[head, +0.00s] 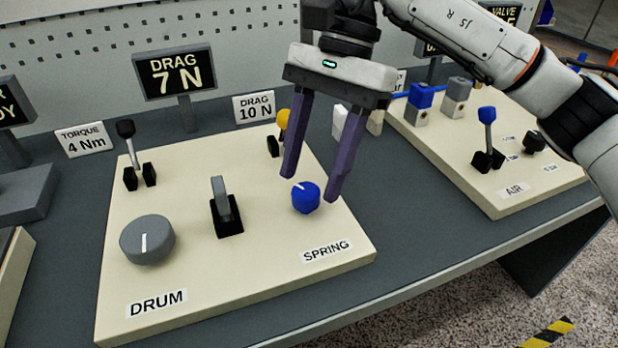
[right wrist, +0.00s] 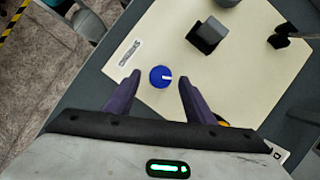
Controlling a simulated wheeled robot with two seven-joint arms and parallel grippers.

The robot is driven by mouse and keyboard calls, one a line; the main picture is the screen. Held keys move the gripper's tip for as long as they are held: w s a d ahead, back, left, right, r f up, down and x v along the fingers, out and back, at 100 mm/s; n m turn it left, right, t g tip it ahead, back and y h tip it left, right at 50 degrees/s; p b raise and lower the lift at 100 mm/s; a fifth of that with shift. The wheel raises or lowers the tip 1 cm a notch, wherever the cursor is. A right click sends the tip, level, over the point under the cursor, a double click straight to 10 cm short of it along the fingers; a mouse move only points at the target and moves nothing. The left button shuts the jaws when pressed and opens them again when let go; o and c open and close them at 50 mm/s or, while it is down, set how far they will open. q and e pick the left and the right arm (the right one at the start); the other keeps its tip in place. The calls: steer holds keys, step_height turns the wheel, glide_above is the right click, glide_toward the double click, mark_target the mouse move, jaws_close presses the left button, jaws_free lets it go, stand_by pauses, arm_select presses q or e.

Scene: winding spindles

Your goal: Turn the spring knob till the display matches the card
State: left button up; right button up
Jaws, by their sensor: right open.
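The blue spring knob (head: 305,197) stands on the cream panel (head: 190,300) above the label SPRING. Its white mark points to the upper left in the head view. The knob also shows in the right wrist view (right wrist: 161,77). My right gripper (head: 309,188) is open above the knob, with one purple finger on each side; I see no contact. The display (head: 175,73) reads DRAG 7 N. The card (head: 254,107) to its right reads DRAG 10 N. My left gripper is not in view.
The panel also holds a grey DRUM knob (head: 147,239), a grey lever (head: 222,205), a black-tipped lever (head: 128,150) and a yellow-tipped lever (head: 284,120), partly behind my gripper. A TORQUE 4 Nm card (head: 86,139) stands at left. An AIR panel (head: 540,185) lies at right.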

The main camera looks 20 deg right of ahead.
steer(key=shift+x, duration=1)
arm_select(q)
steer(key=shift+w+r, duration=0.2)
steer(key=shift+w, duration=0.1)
arm_select(e)
steer(key=shift+c, duration=0.4)
steer(key=shift+w, duration=0.1)
steer(key=c, duration=1)
arm_select(q)
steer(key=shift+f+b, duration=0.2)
steer(key=shift+b, duration=0.1)
arm_select(e)
steer(key=shift+m, duration=0.3)
